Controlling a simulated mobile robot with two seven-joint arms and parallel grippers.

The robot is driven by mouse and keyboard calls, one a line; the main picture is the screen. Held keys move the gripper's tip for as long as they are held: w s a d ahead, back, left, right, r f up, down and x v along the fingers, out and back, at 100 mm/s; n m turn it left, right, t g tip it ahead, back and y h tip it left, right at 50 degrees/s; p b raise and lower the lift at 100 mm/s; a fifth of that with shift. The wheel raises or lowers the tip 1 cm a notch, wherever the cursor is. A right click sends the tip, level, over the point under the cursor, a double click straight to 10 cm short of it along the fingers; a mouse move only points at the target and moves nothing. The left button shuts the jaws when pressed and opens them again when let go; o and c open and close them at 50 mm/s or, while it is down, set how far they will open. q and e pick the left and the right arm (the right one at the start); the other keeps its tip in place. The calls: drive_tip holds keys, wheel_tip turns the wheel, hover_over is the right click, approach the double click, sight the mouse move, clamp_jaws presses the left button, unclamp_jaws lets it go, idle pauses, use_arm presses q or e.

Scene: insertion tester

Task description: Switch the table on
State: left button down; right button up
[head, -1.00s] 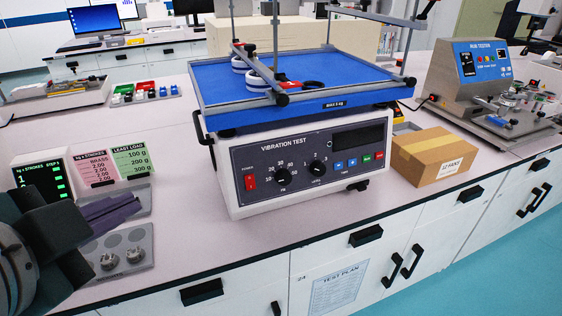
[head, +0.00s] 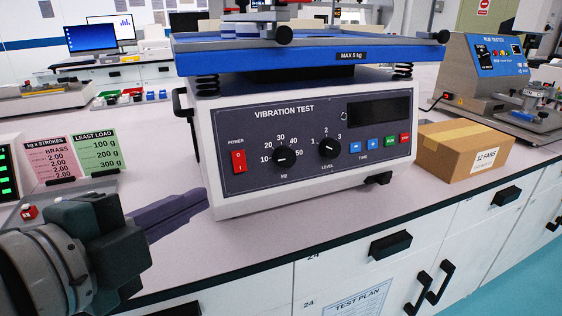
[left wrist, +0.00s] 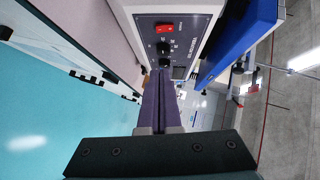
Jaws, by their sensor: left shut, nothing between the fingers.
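The vibration test table (head: 300,150) stands on the bench, with a white body, a dark front panel and a blue top plate (head: 320,58) on springs. Its red power rocker switch (head: 239,161), marked O and I, is at the panel's left end. The switch also shows in the left wrist view (left wrist: 164,28). Which way it is pressed is too small to tell. My left gripper (head: 203,196) is shut and empty, its purple fingers pointing at the lower left of the table's body, below and left of the switch. In the left wrist view its fingers (left wrist: 160,84) lie together, short of the panel. My right gripper is not in view.
The panel also has a Hz knob (head: 283,158), a level knob (head: 328,148) and several small buttons. A cardboard box (head: 462,150) is to the right. Pink and green cards (head: 58,160) stand at the left. Bench front is mostly clear.

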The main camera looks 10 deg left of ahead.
use_arm(q)
drive_tip(key=shift+w, duration=0.1)
drive_tip(key=b, duration=0.1)
approach(247, 169)
drive_tip(key=w+d, duration=0.3)
drive_tip(key=shift+w+a+f+b, duration=0.25)
drive_tip(key=shift+w+a+f, duration=0.15)
drive_tip(key=shift+w, duration=0.2)
drive_tip(key=shift+w+a+f+b, duration=0.25)
drive_tip(key=shift+w+a, duration=0.2)
drive_tip(key=shift+w, duration=0.2)
